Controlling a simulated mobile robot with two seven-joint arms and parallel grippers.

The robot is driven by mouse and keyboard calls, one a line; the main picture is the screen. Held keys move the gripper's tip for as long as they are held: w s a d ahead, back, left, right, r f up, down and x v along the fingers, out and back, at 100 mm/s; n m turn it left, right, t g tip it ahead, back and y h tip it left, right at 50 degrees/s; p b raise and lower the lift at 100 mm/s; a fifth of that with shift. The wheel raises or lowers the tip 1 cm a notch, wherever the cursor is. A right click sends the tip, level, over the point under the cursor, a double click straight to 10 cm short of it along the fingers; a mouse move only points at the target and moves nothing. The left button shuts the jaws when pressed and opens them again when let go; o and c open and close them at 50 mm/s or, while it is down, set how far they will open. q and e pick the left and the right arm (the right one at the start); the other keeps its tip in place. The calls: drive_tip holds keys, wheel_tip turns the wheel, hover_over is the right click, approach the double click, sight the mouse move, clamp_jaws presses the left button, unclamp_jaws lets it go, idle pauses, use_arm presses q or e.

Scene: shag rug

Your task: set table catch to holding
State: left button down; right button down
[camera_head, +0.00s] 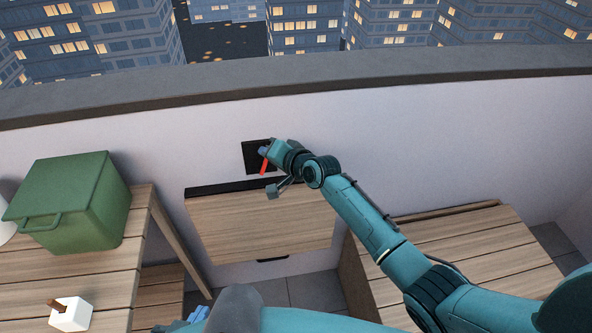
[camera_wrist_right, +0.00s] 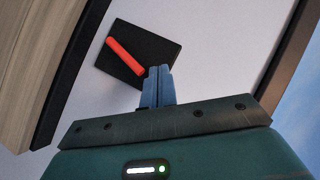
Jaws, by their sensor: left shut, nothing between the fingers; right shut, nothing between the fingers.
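The table catch is a red lever (camera_wrist_right: 124,56) on a black square plate (camera_wrist_right: 125,32) on the white wall. In the head view the red lever (camera_head: 264,166) shows just above the wooden drop-leaf table (camera_head: 258,228), whose top edge meets a black strip on the wall. My right gripper (camera_head: 263,151) is at the plate, shut and empty. In the right wrist view its blue fingertips (camera_wrist_right: 159,70) are close beside one end of the lever; I cannot tell whether they touch it. My left gripper (camera_head: 198,314) is low at the bottom edge, shut, partly hidden by my arm.
A wooden bench (camera_head: 470,240) stands at the right. The wall ledge (camera_head: 400,72) runs behind, with city buildings beyond.

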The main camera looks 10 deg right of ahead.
idle(0.4)
